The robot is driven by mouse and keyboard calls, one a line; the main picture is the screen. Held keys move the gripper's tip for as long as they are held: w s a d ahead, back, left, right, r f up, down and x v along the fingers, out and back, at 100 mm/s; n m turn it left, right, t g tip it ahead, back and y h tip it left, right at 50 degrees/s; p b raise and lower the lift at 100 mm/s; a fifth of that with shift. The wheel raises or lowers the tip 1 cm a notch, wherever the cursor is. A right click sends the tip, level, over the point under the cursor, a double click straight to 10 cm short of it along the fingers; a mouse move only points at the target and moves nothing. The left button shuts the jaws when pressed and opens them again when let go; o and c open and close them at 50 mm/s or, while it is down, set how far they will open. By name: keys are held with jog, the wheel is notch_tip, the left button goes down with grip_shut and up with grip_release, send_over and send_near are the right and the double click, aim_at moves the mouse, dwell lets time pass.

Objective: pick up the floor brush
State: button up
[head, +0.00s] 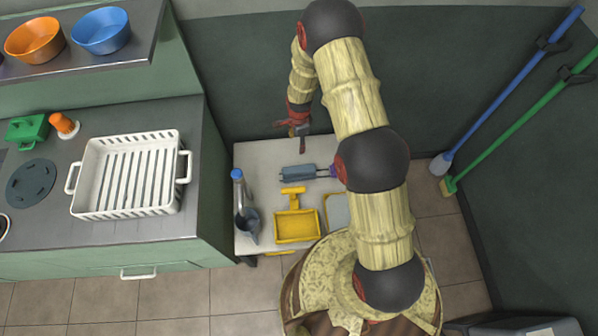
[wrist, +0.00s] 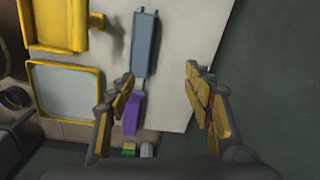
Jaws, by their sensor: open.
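Two long-handled brushes lean in the right corner: one with a blue handle (head: 515,88) and pale head (head: 441,163), one with a green handle (head: 520,118) and yellow-green head (head: 449,185). Small green (wrist: 128,149) and whitish (wrist: 147,150) ends, probably their heads, show low in the wrist view. A grey-blue tool (head: 298,172) with a purple handle lies on the white table; it also shows in the wrist view (wrist: 145,45). I cannot tell for certain which is the floor brush. My gripper (head: 298,132) is open and empty (wrist: 158,78), beyond the table tool.
The white table (head: 262,155) holds a blue-capped bottle (head: 239,190), a yellow scoop (head: 297,225) and a yellow-framed tray (head: 337,210). A green counter with a white slotted basket (head: 128,172) stands left. Dark walls close the back and right.

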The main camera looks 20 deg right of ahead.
aim_at(299, 169)
jog(key=s+f, duration=0.1)
jog(key=f, duration=0.3)
jog(key=s+f+m, duration=0.1)
jog(key=f, duration=0.3)
jog(key=s+f+m, duration=0.1)
jog(key=f, duration=0.4)
jog(key=shift+g, duration=0.3)
jog(key=shift+s+a+f+b, duration=0.1)
jog(key=shift+f+b, duration=0.15)
jog(key=shift+f, duration=0.6)
jog(key=shift+w+a+f+b, duration=0.1)
jog(key=shift+f+b, duration=0.15)
jog(key=shift+f, duration=0.65)
jog(key=shift+s+a+f+b, duration=0.1)
jog(key=shift+f+b, duration=0.15)
jog(key=shift+f, duration=0.6)
jog(key=shift+c, duration=0.3)
grip_shut()
